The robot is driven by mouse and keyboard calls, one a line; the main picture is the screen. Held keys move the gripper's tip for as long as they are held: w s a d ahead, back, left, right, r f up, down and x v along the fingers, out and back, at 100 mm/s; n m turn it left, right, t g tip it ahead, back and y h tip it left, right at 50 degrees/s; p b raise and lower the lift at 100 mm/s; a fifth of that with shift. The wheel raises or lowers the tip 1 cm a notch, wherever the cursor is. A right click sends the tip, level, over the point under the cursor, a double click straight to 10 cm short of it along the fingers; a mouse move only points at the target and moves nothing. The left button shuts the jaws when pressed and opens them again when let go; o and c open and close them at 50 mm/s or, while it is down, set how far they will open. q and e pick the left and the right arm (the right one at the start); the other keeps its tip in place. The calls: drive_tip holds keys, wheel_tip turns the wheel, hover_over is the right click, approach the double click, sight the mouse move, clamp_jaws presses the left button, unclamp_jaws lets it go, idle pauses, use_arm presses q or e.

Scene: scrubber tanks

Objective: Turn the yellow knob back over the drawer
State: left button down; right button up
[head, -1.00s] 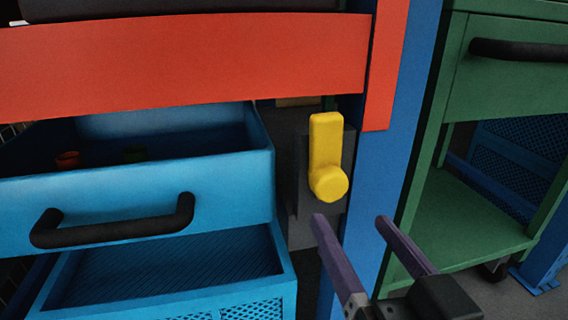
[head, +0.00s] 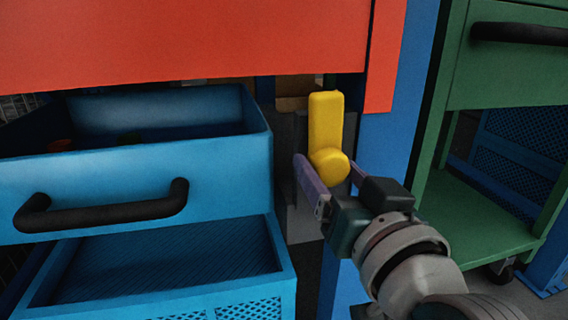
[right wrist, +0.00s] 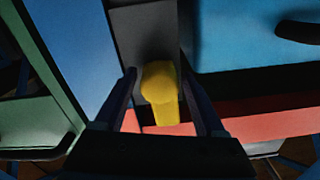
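The yellow knob (head: 326,136) sits on a dark grey plate to the right of the blue drawer (head: 135,178). Its bar points up from a round hub at the lower end. The drawer is pulled out, with a black handle (head: 102,207). My right gripper (head: 330,172) is open, with one purple finger on each side of the knob's hub. In the right wrist view the knob (right wrist: 159,85) lies between the two fingers, with gaps visible on both sides. I cannot tell whether either finger touches it. My left gripper is out of view.
A red panel (head: 180,40) runs above the drawer. A blue post (head: 388,150) stands just right of the knob. A green cart (head: 490,215) with a black handle is farther right. A lower blue tray (head: 165,270) sits under the drawer, which holds small blurred objects.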

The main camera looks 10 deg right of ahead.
clamp_jaws()
idle(0.3)
idle(0.4)
